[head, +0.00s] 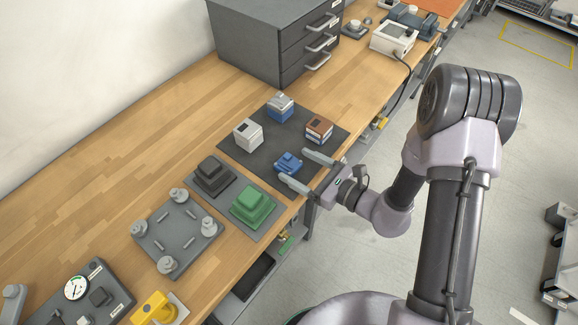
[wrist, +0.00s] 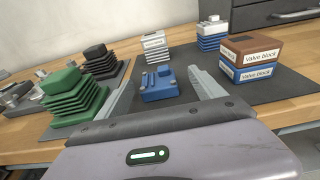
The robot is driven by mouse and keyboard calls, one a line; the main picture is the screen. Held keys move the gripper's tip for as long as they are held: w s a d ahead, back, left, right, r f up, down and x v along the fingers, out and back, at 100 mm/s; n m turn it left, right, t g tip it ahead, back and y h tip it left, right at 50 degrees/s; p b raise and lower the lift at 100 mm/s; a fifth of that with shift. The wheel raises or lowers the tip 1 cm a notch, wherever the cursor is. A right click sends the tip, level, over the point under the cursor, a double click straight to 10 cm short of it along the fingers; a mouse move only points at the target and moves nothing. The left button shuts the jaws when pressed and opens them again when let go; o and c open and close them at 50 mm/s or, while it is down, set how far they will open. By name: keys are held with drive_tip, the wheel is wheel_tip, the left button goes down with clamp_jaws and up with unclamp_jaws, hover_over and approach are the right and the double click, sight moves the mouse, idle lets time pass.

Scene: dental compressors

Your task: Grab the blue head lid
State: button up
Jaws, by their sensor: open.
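The blue head lid (head: 288,163) lies on a dark mat (head: 258,111) on the wooden bench. It is a small flat blue block with raised parts on top, and it also shows in the wrist view (wrist: 159,88). My gripper (head: 305,170) is open and low over the front edge of the mat. Its two fingers point at the lid, with one finger on each side in the wrist view (wrist: 165,95). The lid is between or just beyond the fingertips, and no contact shows.
On the mat stand a white-topped block (head: 248,135), a grey-and-blue block (head: 281,108) and a brown valve block (head: 319,129). Left are black (head: 212,176) and green (head: 252,206) finned blocks. A grey drawer cabinet (head: 255,45) stands behind. Bare bench lies to the left.

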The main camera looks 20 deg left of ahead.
sight(290, 165)
drive_tip(key=x, duration=0.4)
drive_tip(key=shift+s+f+b, duration=0.3)
drive_tip(key=shift+b, duration=0.1)
drive_tip(key=shift+r, duration=0.1)
